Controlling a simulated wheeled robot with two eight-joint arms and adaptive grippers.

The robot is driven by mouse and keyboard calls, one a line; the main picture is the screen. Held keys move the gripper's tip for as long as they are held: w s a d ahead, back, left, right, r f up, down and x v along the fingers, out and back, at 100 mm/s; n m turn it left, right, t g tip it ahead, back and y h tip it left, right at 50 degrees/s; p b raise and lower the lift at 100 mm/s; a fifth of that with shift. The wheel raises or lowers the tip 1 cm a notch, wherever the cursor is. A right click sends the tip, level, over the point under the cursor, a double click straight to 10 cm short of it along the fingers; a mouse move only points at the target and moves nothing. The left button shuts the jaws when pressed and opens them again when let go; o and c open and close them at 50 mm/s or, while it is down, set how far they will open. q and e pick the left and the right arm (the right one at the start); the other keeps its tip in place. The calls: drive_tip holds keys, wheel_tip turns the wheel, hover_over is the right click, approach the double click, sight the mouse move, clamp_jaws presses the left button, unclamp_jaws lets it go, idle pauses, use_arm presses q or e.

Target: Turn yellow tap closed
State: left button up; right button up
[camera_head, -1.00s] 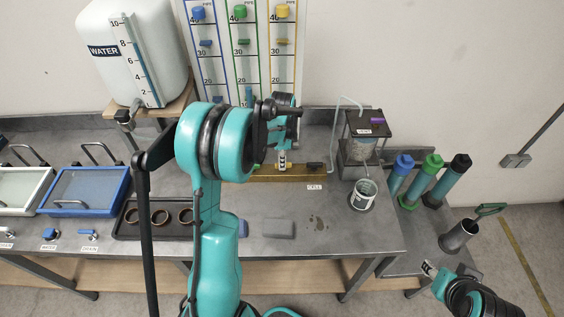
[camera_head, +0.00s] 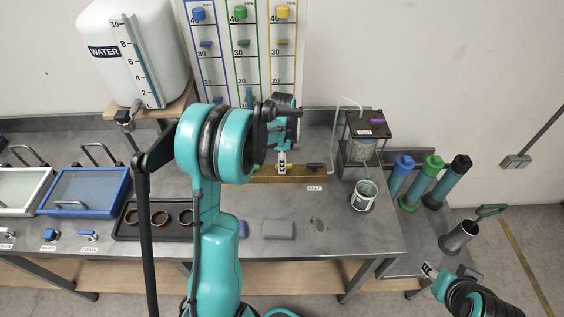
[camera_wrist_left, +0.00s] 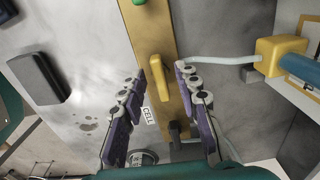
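The yellow tap (camera_wrist_left: 158,80) shows in the left wrist view as a long yellow handle on a brass bar (camera_wrist_left: 150,22). The handle lies roughly along the bar. My left gripper (camera_wrist_left: 161,73) is open, with one purple-padded finger on each side of the handle. Gaps show between the fingers and the handle. In the head view my left gripper (camera_head: 282,163) points down at the brass bar (camera_head: 255,176), and the handle is mostly hidden there. My right gripper (camera_head: 430,270) is at the lower right, away from the bar; its opening is too small to judge.
A dark handle (camera_head: 315,167) sits on the bar's right end. A grey block (camera_head: 278,230) lies in front. A ring tray (camera_head: 125,232) is at the left.

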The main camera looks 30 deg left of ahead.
use_arm(q)
wheel_tip(320, 180, up, 12)
idle(0.6)
drive_tip(key=s+d+r+n+t+b, duration=0.25)
drive_tip(key=s+d+n, duration=0.25)
drive_tip(key=s+d, duration=0.35)
drive_tip(key=s+d+f+n+t+b, duration=0.1)
drive_tip(key=s+d+f+n+t, duration=0.1)
drive_tip(key=s, duration=0.3)
drive_tip(key=s+d+f+n+t+b, duration=0.1)
drive_tip(key=s+d+f+n+t, duration=0.1)
drive_tip(key=s+d+f+n, duration=0.2)
drive_tip(key=shift+s+d+f+n+t, duration=0.35)
drive_tip(key=shift+s+d+n, duration=0.05)
drive_tip(key=shift+s+d, duration=0.4)
